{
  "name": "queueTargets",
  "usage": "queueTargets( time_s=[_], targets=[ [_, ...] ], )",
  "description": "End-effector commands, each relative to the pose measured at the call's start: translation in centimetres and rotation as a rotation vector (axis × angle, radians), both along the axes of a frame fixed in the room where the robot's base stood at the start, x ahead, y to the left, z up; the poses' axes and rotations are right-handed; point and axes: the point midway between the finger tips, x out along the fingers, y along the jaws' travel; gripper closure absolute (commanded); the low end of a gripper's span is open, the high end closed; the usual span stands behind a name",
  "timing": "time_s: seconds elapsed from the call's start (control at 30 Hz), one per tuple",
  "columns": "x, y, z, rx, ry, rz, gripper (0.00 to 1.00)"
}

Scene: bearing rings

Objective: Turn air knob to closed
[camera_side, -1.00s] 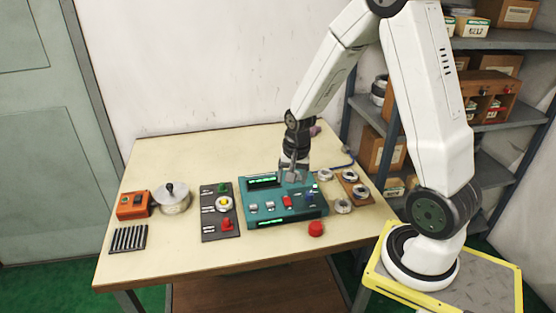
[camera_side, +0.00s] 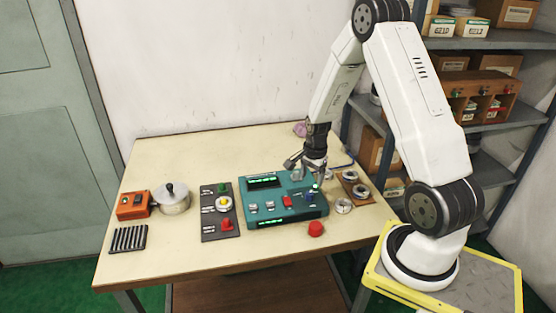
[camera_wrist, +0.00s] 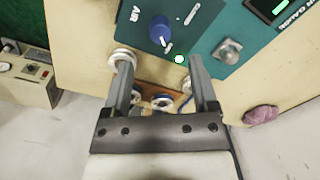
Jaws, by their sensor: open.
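The teal control box (camera_side: 275,207) stands on the table, with displays and several switches. Its blue air knob (camera_side: 309,196) is near the right end. In the wrist view the knob (camera_wrist: 159,29) sits beside the "AIR" lettering, with a pale mark on its edge toward the lower right. A lit green lamp (camera_wrist: 179,59) is close to it. My gripper (camera_side: 304,170) is over the back right part of the box. In the wrist view my gripper (camera_wrist: 158,66) is open, and the knob shows beyond the fingertips, apart from them. Nothing is between the fingers.
Bearing rings (camera_side: 343,206) lie right of the box, some on a brown board (camera_side: 357,187). A dark switch panel (camera_side: 220,212) stands left. A purple lump (camera_side: 300,129) lies at the back.

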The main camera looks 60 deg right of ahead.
Motion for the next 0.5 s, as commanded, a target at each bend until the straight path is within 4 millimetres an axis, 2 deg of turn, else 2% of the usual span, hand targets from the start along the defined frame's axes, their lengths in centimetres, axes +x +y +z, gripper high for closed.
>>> queueTargets(
  time_s=[0.5],
  targets=[
    [0.1, 0.0, -5.2, 0.001, 0.002, 0.002, 0.25]
  ],
)
